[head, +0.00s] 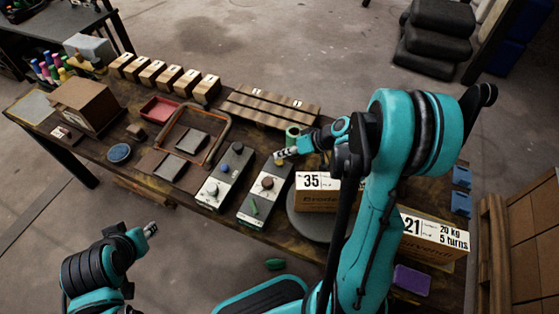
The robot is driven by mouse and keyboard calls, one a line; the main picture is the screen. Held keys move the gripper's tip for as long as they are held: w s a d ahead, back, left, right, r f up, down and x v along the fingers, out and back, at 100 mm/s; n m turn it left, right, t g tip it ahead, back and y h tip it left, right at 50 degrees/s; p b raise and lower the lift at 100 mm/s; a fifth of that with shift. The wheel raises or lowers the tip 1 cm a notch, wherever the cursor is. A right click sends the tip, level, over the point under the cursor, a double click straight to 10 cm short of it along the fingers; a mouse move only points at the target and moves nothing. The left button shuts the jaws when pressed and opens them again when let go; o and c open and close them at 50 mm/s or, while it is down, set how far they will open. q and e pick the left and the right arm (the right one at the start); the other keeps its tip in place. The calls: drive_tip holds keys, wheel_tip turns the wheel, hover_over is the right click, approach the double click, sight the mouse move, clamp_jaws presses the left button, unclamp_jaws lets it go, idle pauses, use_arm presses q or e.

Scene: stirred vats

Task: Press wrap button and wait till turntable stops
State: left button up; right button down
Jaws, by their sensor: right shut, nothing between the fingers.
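I cannot read which button is the wrap one. The grey round turntable (312,228) holds a cardboard box labelled 35 (316,182), partly hidden by my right arm. I cannot tell whether it turns. My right gripper (280,157) is shut and empty, above the far end of the amber-button box. My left gripper (151,229) hangs off the table's front; its jaws are unclear.
A wooden pallet (270,105) and several wooden blocks (170,78) line the back. A green roll (292,136) stands behind my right gripper. A tray frame (190,135) lies left.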

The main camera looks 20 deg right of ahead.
drive_tip(key=shift+f, duration=0.2)
drive_tip(key=shift+f+b, duration=0.65)
drive_tip(key=shift+b, duration=0.1)
idle(0.5)
drive_tip(key=shift+r, duration=0.2)
drive_tip(key=shift+r+p, duration=0.8)
drive_tip(key=shift+r, duration=0.05)
